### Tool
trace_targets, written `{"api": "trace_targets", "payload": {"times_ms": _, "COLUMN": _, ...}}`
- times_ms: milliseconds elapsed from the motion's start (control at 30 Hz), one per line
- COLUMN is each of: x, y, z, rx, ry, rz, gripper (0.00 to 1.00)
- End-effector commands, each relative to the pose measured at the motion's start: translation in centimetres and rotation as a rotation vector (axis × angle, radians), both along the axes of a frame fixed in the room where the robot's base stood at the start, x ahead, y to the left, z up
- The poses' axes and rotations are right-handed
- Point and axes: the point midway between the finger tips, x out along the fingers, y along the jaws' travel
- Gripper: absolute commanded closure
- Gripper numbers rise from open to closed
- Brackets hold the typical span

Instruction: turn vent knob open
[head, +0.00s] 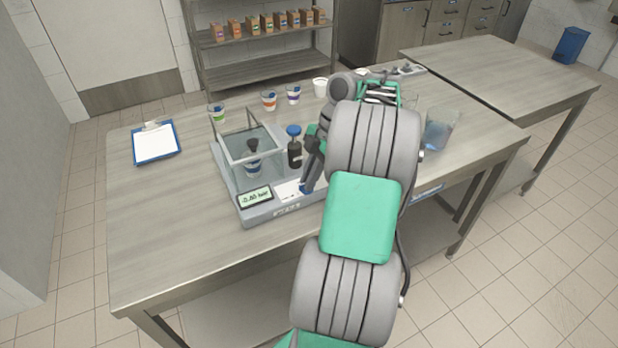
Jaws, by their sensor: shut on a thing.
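The grey test device (290,208) stands on the steel table. Its clear chamber (243,145) is closed around a cup (253,167), with a dark stem above the cup. A black post with a blue top (294,132) stands right of the chamber. The small display (255,197) seems to read about -0.60 bar. My gripper (306,187) points down at the white panel (287,191) at the front right of the device. It is shut on the vent knob there, which the fingers mostly hide; its turn angle cannot be told.
Cups (268,100) stand along the table's back. A blue clipboard (156,142) lies at the left, and a clear bluish container (438,131) stands right of my arm. My arm hides the device's right end. The table's front left is clear.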

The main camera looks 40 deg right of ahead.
Motion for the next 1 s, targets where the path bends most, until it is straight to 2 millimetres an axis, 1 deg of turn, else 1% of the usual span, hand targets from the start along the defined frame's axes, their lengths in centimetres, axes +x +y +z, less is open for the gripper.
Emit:
{"api": "trace_targets", "payload": {"times_ms": 367, "x": 0.0, "y": 0.0, "z": -0.01, "rx": 0.0, "ry": 0.0, "rz": -0.003, "gripper": 1.0}}
{"api": "trace_targets", "payload": {"times_ms": 567, "x": -0.04, "y": 0.01, "z": -0.07, "rx": 0.0, "ry": -0.001, "rz": -0.043, "gripper": 1.0}}
{"api": "trace_targets", "payload": {"times_ms": 767, "x": -0.1, "y": 0.05, "z": -0.12, "rx": -0.002, "ry": -0.002, "rz": -0.147, "gripper": 1.0}}
{"api": "trace_targets", "payload": {"times_ms": 1000, "x": -0.24, "y": 0.12, "z": -0.23, "rx": -0.002, "ry": -0.002, "rz": -0.35, "gripper": 1.0}}
